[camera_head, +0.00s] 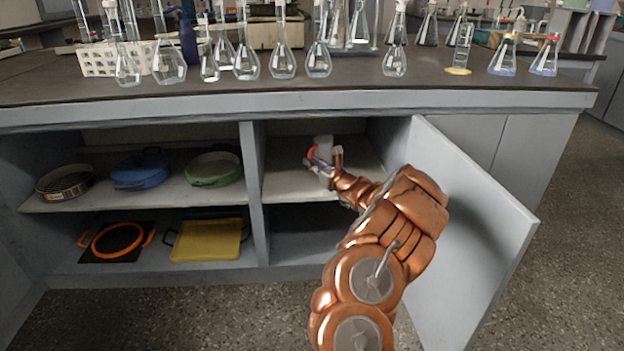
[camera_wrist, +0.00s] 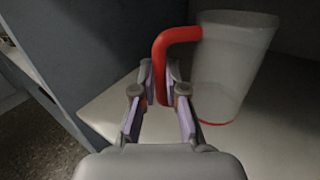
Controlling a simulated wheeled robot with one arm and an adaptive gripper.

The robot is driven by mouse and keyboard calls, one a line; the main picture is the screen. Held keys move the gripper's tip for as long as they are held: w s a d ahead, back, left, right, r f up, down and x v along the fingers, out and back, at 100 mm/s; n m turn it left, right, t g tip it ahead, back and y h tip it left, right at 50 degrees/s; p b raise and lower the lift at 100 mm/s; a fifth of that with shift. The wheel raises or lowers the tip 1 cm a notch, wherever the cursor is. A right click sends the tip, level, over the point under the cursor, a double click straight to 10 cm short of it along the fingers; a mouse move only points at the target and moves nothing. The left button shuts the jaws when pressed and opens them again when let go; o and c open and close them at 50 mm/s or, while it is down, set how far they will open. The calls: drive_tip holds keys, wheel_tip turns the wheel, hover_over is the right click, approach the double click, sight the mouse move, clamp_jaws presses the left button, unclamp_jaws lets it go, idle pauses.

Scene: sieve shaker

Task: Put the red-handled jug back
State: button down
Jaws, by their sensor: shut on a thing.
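The red-handled jug (camera_wrist: 228,70) is a whitish translucent vessel with a red handle and a red line at its base. In the wrist view it looks upright, on or just above the pale shelf (camera_wrist: 280,125); I cannot tell if it touches. My gripper (camera_wrist: 160,98) is shut on the red handle, with the jug to its right. In the head view the jug (camera_head: 323,147) is inside the right cupboard compartment, over its upper shelf (camera_head: 290,184). My gripper (camera_head: 325,168) partly hides it there.
The cupboard door (camera_head: 470,215) stands open close to the right of my arm. A divider (camera_head: 253,190) bounds the compartment on the left. Left shelves hold a blue pot (camera_head: 140,170), a green pan (camera_head: 213,168) and a yellow item (camera_head: 208,240). Several glass flasks (camera_head: 283,65) stand on the counter above.

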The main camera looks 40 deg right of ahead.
wheel_tip(320, 180, down, 4)
drive_tip(key=shift+f+b, duration=0.2)
drive_tip(key=shift+b, duration=0.7)
drive_tip(key=shift+r, duration=0.1)
drive_tip(key=c, duration=1.2)
unclamp_jaws()
drive_tip(key=s+p, duration=0.4)
drive_tip(key=s, duration=0.8)
drive_tip(key=shift+a, duration=0.4)
